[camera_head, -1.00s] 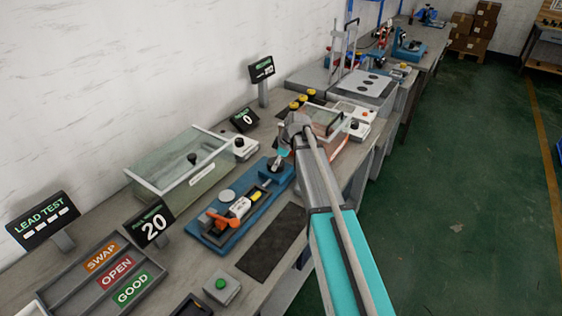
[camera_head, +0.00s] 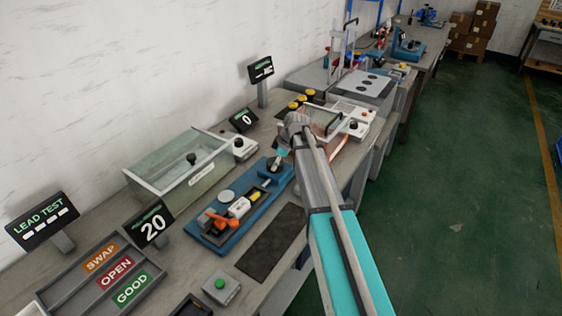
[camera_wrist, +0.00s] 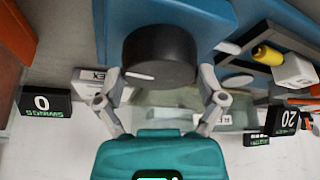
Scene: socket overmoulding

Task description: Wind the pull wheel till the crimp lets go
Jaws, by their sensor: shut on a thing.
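A blue pull tester (camera_head: 207,238) stands on the bench, with a white-and-yellow piece and an orange lever on its bed. In the wrist view its black pull wheel (camera_wrist: 160,48), with a white mark on its edge, sits between the fingers of my gripper (camera_wrist: 162,78). My gripper is shut on the wheel at the far end of the tester. In the head view my gripper (camera_head: 279,158) is small and the wheel is mostly hidden. The display (camera_head: 152,226) beside the tester reads 20. The crimp is too small to judge.
A clear-lidded box (camera_head: 175,172) stands behind the tester by the wall. A tray (camera_head: 112,275) marked SWAP, OPEN and GOOD is at the left front. A dark mat (camera_head: 270,243) lies in front of the tester. Another display (camera_head: 243,120) reads 0.

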